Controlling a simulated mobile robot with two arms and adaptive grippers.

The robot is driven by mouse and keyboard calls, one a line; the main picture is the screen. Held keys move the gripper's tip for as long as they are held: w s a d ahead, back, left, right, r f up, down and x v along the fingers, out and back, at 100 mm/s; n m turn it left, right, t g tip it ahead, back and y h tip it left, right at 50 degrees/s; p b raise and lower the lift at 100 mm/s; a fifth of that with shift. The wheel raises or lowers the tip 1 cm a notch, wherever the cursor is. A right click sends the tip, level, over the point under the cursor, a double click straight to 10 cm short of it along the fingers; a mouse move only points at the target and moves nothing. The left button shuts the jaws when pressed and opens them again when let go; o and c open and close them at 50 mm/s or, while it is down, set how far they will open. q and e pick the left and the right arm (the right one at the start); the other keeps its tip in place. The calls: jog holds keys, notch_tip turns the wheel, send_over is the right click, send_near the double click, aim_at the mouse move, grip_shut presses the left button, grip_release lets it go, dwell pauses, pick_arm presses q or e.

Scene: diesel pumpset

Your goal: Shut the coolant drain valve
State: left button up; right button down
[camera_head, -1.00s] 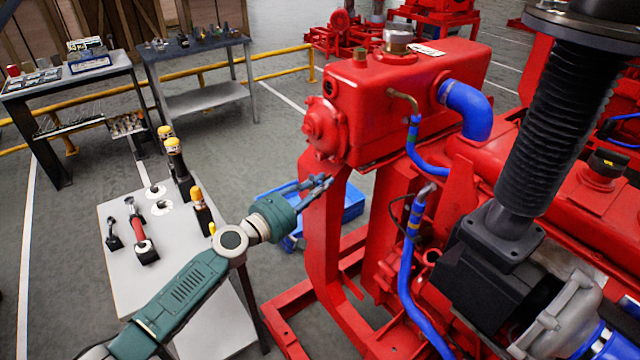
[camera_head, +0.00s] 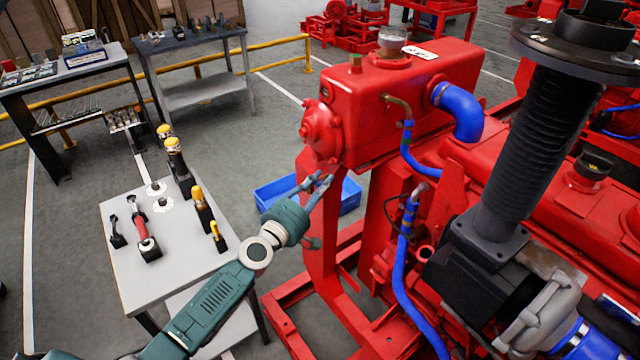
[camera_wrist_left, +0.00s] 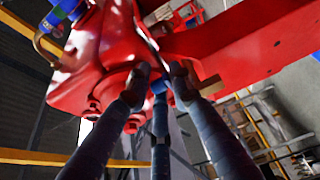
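My left gripper (camera_head: 318,187) is in front of the red stand leg, just below the round end fitting (camera_head: 322,130) of the red tank (camera_head: 395,105). Its fingers are spread, with nothing seen between them. In the left wrist view the gripper (camera_wrist_left: 158,82) points up at the red underside of the tank, its fingertips close to it. Contact cannot be told. A small tan-brown piece (camera_wrist_left: 207,85) shows beside the right finger; I cannot tell whether it is part of the drain valve. The valve is not clearly seen in the head view. My right gripper is not in view.
A blue tray (camera_head: 350,195) lies on the floor behind the gripper. A pale table (camera_head: 165,275) with several tools stands at left. Blue hoses (camera_head: 402,270) and the black ribbed pipe (camera_head: 530,140) are at right. Red base rails (camera_head: 285,325) run below the arm.

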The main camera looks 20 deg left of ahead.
pick_arm(q)
jog(key=shift+o, duration=0.9)
jog(key=shift+w+r, duration=0.1)
jog(key=shift+r, duration=0.3)
jog(key=shift+f, duration=0.15)
jog(key=shift+f, duration=0.15)
jog(key=shift+s, duration=0.3)
jog(key=v, duration=1.1)
jog(key=shift+s, duration=0.25)
jog(key=shift+a, duration=0.15)
